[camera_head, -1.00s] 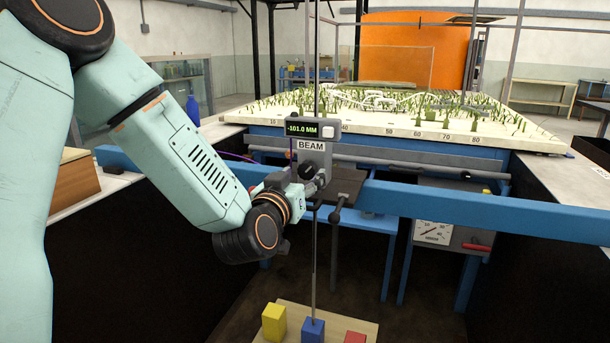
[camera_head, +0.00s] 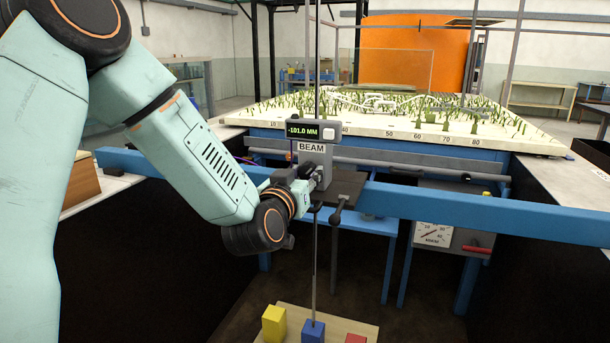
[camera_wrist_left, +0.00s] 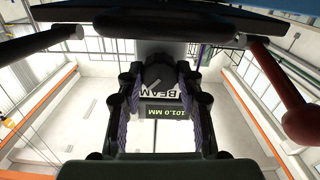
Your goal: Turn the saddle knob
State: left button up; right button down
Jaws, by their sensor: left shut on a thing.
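The saddle (camera_head: 313,165) is a grey block marked BEAM on the blue beam, around a thin upright rod. Its display (camera_head: 311,132) reads -101.0 MM. The saddle knob (camera_wrist_left: 157,73) is dark and round, with a light line on its face, in the wrist view. My left gripper (camera_wrist_left: 159,82) has its fingers on both sides of the knob and is shut on it. In the head view my left gripper (camera_head: 313,184) reaches the saddle's front from the left and largely hides the knob. My right gripper is in neither view.
The blue beam (camera_head: 470,208) crosses in front of a sand bed (camera_head: 400,130) with green plants. A dark handle (camera_head: 336,215) hangs right of my gripper. Below stands a board (camera_head: 368,334) with yellow, blue and red blocks. A dial box (camera_head: 436,232) is at right.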

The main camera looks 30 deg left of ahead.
pick_arm(q)
jog(key=c, duration=0.3)
jog(key=shift+p, duration=0.45)
jog(key=o, duration=1.2)
jog(key=shift+c, duration=0.2)
jog(key=v, duration=0.7)
jog(key=shift+s, duration=0.2)
